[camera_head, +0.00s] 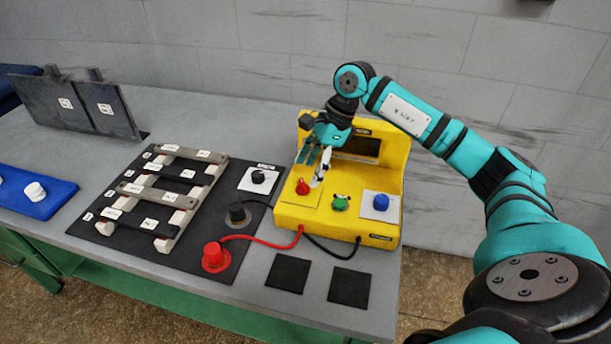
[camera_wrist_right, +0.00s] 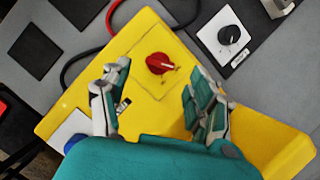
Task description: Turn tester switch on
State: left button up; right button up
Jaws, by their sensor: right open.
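The yellow tester (camera_head: 350,222) stands at the right end of the grey table, with a dark screen on its raised back. Its front carries a red knob (camera_head: 302,187), a green knob (camera_head: 340,203) and a blue button (camera_head: 381,202). My right gripper (camera_head: 315,170) is open and empty, pointing down over the tester near the red knob. In the right wrist view the red knob (camera_wrist_right: 160,63) with a pale pointer line shows between and slightly beyond the open fingers (camera_wrist_right: 154,84). Contact is not visible. The green knob cannot be made out there. My left gripper is out of view.
Red and black cables join the tester to a red plug (camera_head: 215,257) and a black plug (camera_head: 238,214). A black dial on a white plate (camera_head: 258,178) and a rack of bars (camera_head: 160,195) lie left. Two black squares (camera_head: 348,287) lie in front.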

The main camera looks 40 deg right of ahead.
aim_at(304, 183)
jog(key=shift+x, duration=1.9)
jog(key=c, duration=1.2)
jog(key=shift+o, duration=0.2)
